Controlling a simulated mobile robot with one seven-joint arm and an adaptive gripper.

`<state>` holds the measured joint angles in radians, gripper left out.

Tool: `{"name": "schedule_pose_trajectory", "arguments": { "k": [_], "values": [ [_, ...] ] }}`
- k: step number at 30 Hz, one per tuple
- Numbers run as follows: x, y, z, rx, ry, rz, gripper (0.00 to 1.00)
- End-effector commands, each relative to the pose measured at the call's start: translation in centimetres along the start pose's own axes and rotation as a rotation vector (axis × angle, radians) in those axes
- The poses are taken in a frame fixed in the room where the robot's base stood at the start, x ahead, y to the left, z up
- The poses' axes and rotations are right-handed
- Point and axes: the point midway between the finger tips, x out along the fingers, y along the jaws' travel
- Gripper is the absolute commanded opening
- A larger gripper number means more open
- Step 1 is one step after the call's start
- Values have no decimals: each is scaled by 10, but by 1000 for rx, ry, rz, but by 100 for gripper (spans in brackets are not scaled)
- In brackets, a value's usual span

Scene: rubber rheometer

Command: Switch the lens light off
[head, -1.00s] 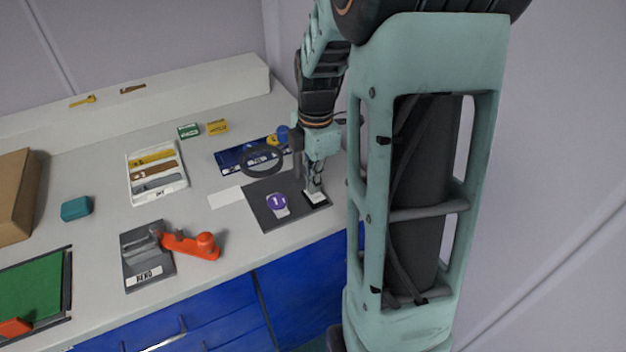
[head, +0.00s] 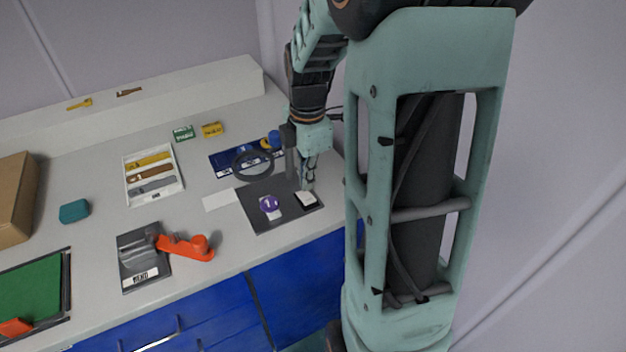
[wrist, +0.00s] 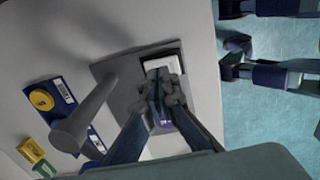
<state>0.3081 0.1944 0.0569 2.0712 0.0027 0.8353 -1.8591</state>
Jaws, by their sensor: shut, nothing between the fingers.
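The magnifier lens shows as a dark ring (head: 252,163) on a grey post at the back of a dark grey base plate (head: 254,220). A small white switch (head: 306,199) in a black frame sits at the plate's right side; its white face also shows in the wrist view (wrist: 160,63). I cannot tell from its face whether the light is on. My gripper (head: 308,187) is shut and empty, just behind and above the switch in the head view. In the wrist view my fingertips (wrist: 159,86) cover part of it; contact cannot be told.
A purple round piece (head: 269,203) lies on the plate left of the switch. The grey post (wrist: 85,112) stands close to my gripper. A blue board (head: 228,162), a white tray (head: 179,187) and an orange-handled tool (head: 188,247) are farther left. The counter's front edge is near.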

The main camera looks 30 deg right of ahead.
Motion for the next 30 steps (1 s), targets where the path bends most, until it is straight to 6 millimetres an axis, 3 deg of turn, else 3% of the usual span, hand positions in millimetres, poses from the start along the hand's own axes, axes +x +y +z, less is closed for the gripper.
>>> {"name": "schedule_pose_trajectory", "arguments": {
  "k": [4, 9, 15, 21, 30],
  "values": [
    [-22, 8, -9, -1, 0, 1, 0],
    [-62, 16, -8, 2, -1, 4, 0],
    [-96, 22, -8, 2, 0, 2, 0],
    [-110, 24, -8, 2, 0, 0, 0],
    [-112, 24, -8, 2, 1, -1, 0]
  ]
}}
